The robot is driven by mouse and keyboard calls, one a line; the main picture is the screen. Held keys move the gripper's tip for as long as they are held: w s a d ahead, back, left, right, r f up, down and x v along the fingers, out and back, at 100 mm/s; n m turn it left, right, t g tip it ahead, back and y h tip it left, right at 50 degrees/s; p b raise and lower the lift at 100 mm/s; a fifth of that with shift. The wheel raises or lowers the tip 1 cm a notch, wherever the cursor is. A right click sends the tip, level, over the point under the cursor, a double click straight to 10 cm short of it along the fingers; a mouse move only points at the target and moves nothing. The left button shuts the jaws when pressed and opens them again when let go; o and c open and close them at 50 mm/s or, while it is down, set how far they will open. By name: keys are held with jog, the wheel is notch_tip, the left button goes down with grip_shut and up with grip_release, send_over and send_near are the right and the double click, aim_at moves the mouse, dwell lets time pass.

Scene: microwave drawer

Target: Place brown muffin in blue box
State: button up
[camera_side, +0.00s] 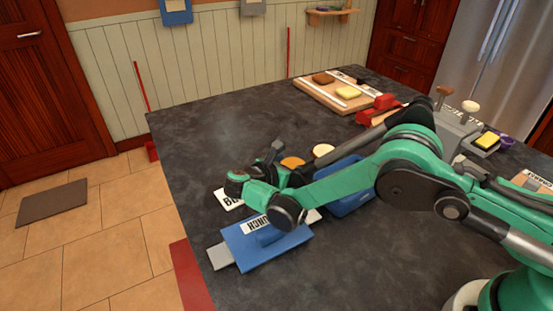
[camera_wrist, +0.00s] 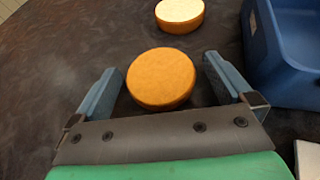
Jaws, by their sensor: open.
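The brown muffin is a round orange-brown disc (camera_wrist: 161,79) lying on the dark countertop, and it also shows in the side view (camera_side: 292,163). My gripper (camera_wrist: 162,66) is open, with one finger on each side of the brown muffin; gaps show between the fingers and its sides. In the side view my gripper (camera_side: 281,158) is low over the counter, its fingers partly hidden by the wrist. The open blue box (camera_wrist: 262,45) stands right of the muffin. In the side view the box (camera_side: 347,203) is partly hidden behind my arm.
A paler round muffin (camera_wrist: 180,12) lies just beyond the brown one and shows in the side view (camera_side: 323,150). A blue lid-like panel (camera_side: 262,250) with a label lies near the counter's front edge. A wooden board (camera_side: 318,97) with food is farther back.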

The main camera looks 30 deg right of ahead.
aim_at(291, 167)
jog(key=c, duration=1.3)
jog(key=shift+r, duration=0.15)
notch_tip(291, 167, up, 20)
jog(key=s+d+r+n+t+y, duration=0.1)
jog(key=s+r+n+t+y, duration=0.1)
jog(key=n+y, duration=0.1)
jog(key=s+d+r+n+t+y, duration=0.1)
jog(key=d+r+n+t+y, duration=0.1)
jog(key=r+n+t, duration=0.1)
jog(key=s+d+r+n+t+y, duration=0.2)
jog(key=n+t+y, duration=0.1)
jog(key=n, duration=0.1)
jog(key=shift+s+d+r+y, duration=0.1)
jog(key=shift+s+r+y, duration=0.2)
jog(key=shift+s, duration=0.05)
